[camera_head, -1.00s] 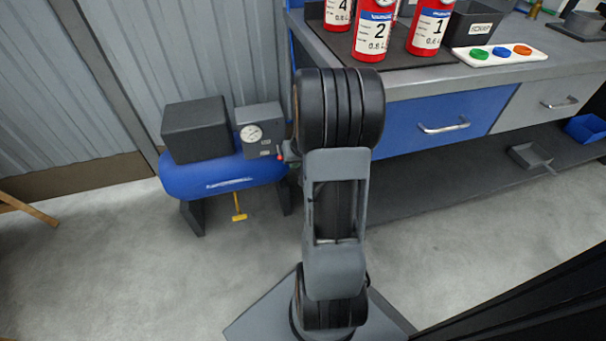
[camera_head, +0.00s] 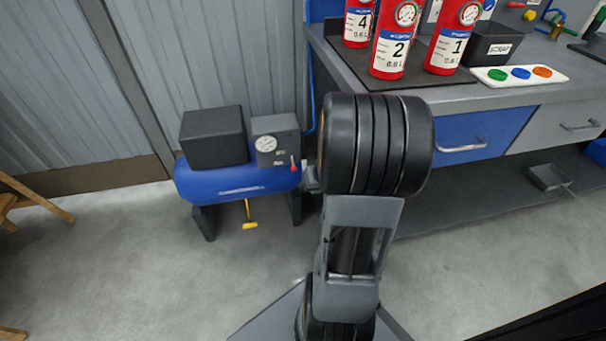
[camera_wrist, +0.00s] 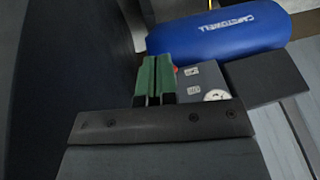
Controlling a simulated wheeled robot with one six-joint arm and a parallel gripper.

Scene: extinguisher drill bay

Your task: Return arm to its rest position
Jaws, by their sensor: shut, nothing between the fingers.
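My arm stands folded in the middle of the head view, in front of the workbench. My gripper (camera_wrist: 155,82) shows in the wrist view as two green fingers side by side, shut with nothing between them. In the head view my gripper is hidden behind the arm. In the wrist view, the blue compressor tank (camera_wrist: 218,32) and its gauge box (camera_wrist: 205,84) lie beyond the fingers. I cannot tell how far the fingers are from the box.
The blue compressor (camera_head: 236,182) stands on the floor left of my arm. Red extinguishers (camera_head: 392,50), a scrap bin (camera_head: 488,45) and a button panel (camera_head: 521,75) are on the workbench (camera_head: 440,100). A wooden stand (camera_head: 22,205) is at the far left.

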